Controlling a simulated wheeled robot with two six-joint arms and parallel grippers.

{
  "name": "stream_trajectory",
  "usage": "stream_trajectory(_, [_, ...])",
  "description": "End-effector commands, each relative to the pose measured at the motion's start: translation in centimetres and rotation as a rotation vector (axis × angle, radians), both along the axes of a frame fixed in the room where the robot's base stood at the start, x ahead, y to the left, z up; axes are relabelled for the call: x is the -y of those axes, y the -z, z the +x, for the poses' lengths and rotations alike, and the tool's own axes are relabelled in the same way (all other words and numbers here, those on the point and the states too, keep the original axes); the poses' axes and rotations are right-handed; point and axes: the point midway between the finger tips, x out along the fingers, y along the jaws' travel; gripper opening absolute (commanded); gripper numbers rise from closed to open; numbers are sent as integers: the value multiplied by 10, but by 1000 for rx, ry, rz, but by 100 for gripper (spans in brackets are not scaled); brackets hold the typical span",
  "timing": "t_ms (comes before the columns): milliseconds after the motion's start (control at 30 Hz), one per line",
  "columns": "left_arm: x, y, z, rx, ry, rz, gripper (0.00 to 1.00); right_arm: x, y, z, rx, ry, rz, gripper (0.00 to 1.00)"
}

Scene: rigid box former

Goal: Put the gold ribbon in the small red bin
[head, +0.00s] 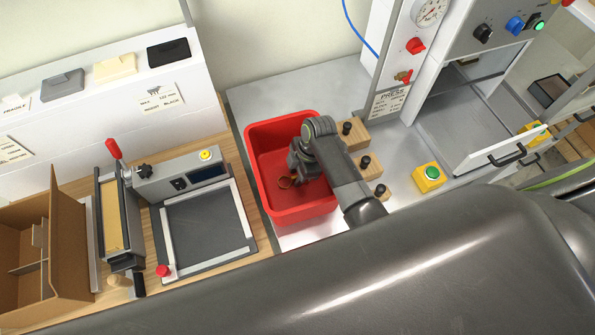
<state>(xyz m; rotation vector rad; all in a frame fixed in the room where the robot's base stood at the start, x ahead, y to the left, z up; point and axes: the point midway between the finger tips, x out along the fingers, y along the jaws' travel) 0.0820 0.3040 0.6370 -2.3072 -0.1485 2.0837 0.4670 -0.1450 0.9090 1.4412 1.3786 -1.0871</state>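The small red bin (259,190) stands on the grey metal surface in the middle of the head view. My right gripper (296,180) points down inside the bin's outline, with its arm crossing the bin's right rim. A small gold-brown ring shape, which looks like the gold ribbon (285,182), shows at the fingertips against the bin's red inside. I cannot tell whether it touches the fingers or lies on the bin floor. The fingers are dark and small, and their gap is not clear. My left gripper is not in view.
Wooden blocks with black knobs (356,134) sit right of the bin, near a yellow button box (429,177). A framed dark plate (205,232) and a red-handled device (118,215) stand left. A cardboard box (66,250) is far left. My large dark arm covers the lower right.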

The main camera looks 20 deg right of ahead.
Motion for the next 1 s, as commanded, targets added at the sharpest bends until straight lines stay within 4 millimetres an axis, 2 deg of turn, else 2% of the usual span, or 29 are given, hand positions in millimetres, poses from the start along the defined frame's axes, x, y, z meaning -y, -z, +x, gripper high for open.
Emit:
stream_trajectory(267, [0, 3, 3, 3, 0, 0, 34, 4, -16, 1, 3, 0, 1, 31])
stream_trajectory(800, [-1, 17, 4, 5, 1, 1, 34, 29, -105, 0, 5, 0, 0, 31])
stream_trajectory(1000, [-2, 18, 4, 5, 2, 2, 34, 32, -118, -2, 0, -1, 0, 31])
